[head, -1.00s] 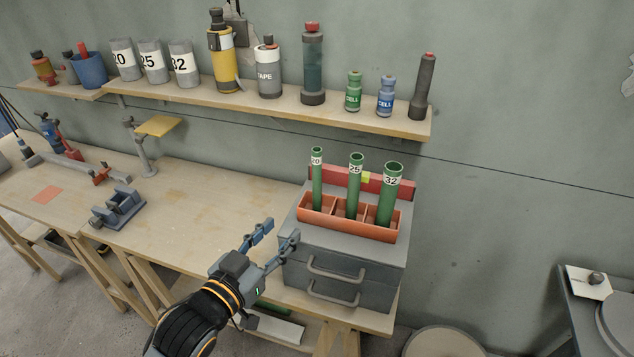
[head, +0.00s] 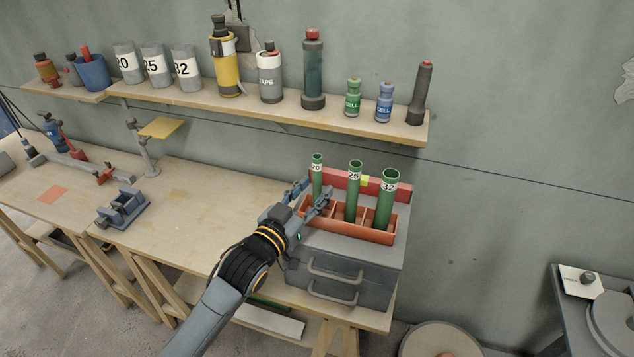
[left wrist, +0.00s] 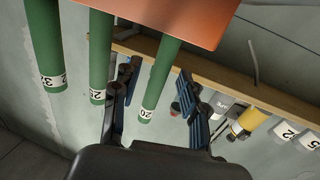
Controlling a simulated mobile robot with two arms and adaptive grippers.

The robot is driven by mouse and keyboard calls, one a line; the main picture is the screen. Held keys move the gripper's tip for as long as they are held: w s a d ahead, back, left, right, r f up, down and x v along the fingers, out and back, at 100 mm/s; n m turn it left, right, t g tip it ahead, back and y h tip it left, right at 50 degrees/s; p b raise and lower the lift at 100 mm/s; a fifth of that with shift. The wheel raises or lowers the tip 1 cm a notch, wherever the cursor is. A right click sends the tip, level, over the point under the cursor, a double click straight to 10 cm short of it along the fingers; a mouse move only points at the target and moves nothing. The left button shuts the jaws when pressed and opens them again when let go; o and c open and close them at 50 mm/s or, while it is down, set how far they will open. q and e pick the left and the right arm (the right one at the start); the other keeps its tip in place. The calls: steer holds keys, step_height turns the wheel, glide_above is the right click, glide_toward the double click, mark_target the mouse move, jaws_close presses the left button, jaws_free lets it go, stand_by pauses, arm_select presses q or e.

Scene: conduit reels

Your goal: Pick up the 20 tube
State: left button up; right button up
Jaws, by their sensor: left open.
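The green 20 tube (head: 317,174) stands upright in the left part of an orange tray (head: 377,236) on a grey drawer box (head: 345,262). My left gripper (head: 313,192) is open, with its fingers on either side of the 20 tube. The left wrist view shows the 20 tube (left wrist: 160,82) between the two fingers, with gaps beside it. The green 25 tube (head: 352,200) and the thicker 32 tube (head: 386,205) stand to its right in the same tray. My right gripper is not in view.
A red block (head: 350,182) lies behind the tubes on the drawer box. The wall shelf (head: 200,98) above holds cups, bottles and cells. The workbench (head: 205,205) is clear to the left of the box, with a grey vise (head: 122,210) farther left.

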arm_select(q)
steer(key=shift+x, duration=1.1)
jaws_close()
